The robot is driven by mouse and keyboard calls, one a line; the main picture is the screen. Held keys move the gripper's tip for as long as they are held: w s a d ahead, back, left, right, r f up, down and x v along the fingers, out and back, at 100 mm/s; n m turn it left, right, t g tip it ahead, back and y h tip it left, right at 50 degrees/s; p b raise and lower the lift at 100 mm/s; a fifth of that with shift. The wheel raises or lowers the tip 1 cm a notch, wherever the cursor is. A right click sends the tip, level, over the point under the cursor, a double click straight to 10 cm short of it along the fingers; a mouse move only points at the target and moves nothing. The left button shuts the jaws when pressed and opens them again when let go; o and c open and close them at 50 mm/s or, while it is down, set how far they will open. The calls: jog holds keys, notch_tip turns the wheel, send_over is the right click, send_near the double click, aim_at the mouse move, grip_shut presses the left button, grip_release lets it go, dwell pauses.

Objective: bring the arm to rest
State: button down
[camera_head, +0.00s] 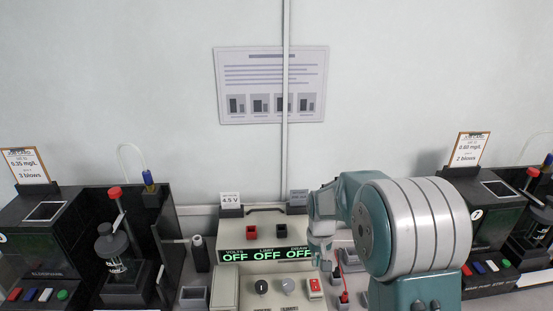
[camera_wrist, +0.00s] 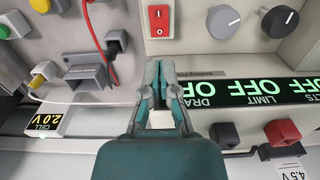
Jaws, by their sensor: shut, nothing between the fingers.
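My gripper (camera_wrist: 164,68) is shut and empty in the wrist view, its fingertips close together in front of the power supply's panel. In the head view my gripper (camera_head: 324,262) hangs at the right side of the power supply (camera_head: 228,284), with my teal and grey arm at its right. The supply's green display (camera_head: 267,255) reads OFF three times, and it also shows in the wrist view (camera_wrist: 262,92). I cannot tell whether the fingers touch the panel. My arm hides what stands behind it.
A black tester (camera_head: 40,240) with a clipboard card stands at left and a similar one (camera_head: 485,225) at right. A red lead (camera_wrist: 97,35) and a cell readout (camera_wrist: 47,122) lie near my gripper. A poster (camera_head: 255,80) hangs on the wall; the space before it is free.

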jog(key=s+r+t, duration=0.3)
jog(key=s+r, duration=0.8)
jog(key=r, duration=0.4)
jog(key=s+r+t, duration=0.2)
jog(key=s+r, duration=0.2)
jog(key=s, duration=1.1)
jog(key=shift+r+t, duration=0.2)
jog(key=shift+t, duration=0.1)
jog(key=shift+s, duration=0.1)
